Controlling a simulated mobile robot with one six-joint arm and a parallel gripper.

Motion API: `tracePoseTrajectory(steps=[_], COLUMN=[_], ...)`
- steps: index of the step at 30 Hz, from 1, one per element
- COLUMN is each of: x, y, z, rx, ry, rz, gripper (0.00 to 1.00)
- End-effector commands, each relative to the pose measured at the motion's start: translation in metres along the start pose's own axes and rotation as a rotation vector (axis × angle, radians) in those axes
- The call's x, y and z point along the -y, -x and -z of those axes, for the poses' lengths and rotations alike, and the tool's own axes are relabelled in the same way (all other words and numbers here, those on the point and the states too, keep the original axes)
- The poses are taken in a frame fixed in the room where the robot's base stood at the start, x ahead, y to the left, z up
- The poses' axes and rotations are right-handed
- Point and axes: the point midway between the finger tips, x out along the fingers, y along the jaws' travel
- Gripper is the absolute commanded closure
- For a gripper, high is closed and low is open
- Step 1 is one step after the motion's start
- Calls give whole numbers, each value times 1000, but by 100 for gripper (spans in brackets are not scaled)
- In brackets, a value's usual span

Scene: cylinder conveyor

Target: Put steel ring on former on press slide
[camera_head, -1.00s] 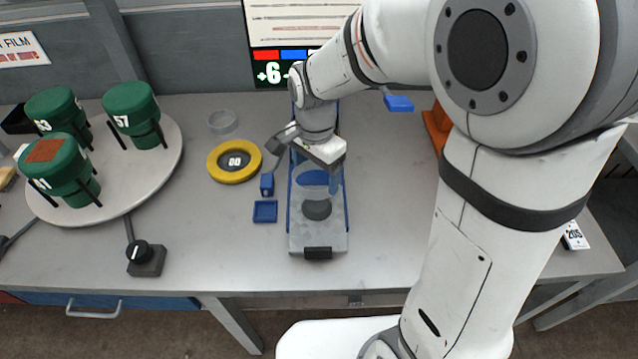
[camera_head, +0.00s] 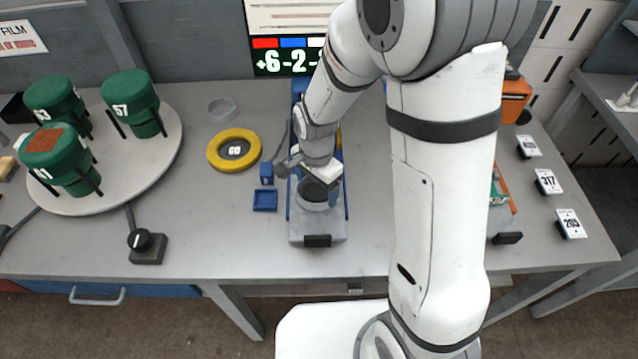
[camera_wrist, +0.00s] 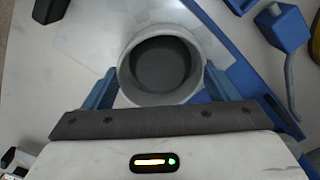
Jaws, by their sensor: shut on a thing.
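The steel ring (camera_wrist: 128,82) is a pale grey band in the wrist view, between the two blue fingers of my gripper (camera_wrist: 160,88). My gripper is shut on it. The dark round former (camera_wrist: 160,62) shows inside the ring's opening; I cannot tell whether the ring is fully seated around it. In the head view, the ring (camera_head: 312,205) and the former (camera_head: 312,188) are partly hidden by my gripper (camera_head: 322,185). The press slide (camera_head: 318,228) is a pale plate between blue rails, with a black handle at its front.
A small blue tray (camera_head: 265,208) and a blue block (camera_head: 266,172) stand just left of the slide. A yellow ring-shaped dial (camera_head: 234,150) and a clear ring (camera_head: 222,108) lie further left. A round turntable (camera_head: 165,160) carries green canisters. Number tags stand at right.

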Motion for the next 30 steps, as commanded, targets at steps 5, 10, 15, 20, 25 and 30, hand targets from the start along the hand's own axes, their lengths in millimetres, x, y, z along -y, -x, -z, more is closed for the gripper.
tracePoseTrajectory(steps=[5,10,15,20,25,30], x=[0,0,0,0,1,1], y=[-5,-3,-2,0,17,54], z=[0,0,0,1,1,2], rx=[0,0,0,0,-3,-3], ry=[0,-1,-1,-1,-1,-2], rz=[0,0,0,0,6,8], gripper=[46,6,0,0,0,0])
